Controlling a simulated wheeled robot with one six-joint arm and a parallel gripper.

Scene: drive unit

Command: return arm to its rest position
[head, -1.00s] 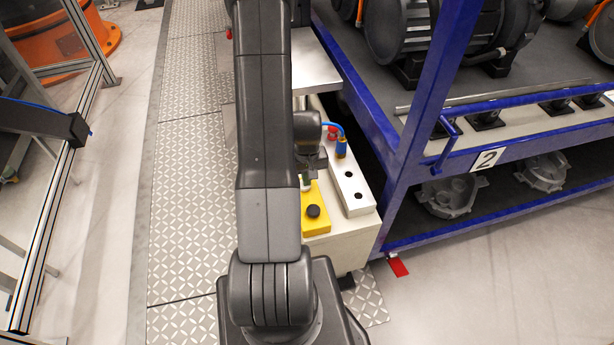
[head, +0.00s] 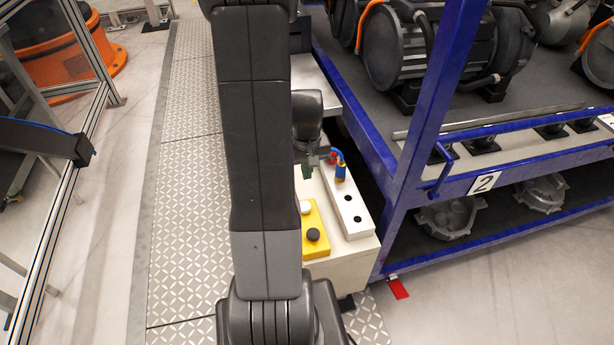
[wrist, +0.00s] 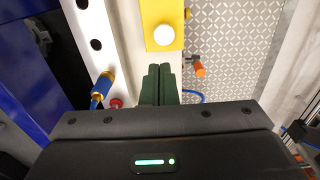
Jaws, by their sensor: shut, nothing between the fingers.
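My gripper (wrist: 160,85) shows in the wrist view as two dark green fingers pressed together, with nothing between them. In the head view my gripper (head: 308,168) is small and partly hidden by my wrist, above the pale cabinet, behind a yellow button box. My arm runs up the middle of the head view and is bent, with the wrist hanging down. The yellow button box (head: 317,246) has a white button (head: 305,207) and a black button (head: 314,234). In the wrist view the white button (wrist: 165,35) lies just beyond the fingertips, apart from them.
A white block with holes (head: 352,213) stands right of the box, with a blue connector (head: 340,170) and a red one (head: 333,157) near my gripper. A blue rack (head: 400,200) with motors stands close on the right. Patterned floor plates (head: 185,200) on the left are clear.

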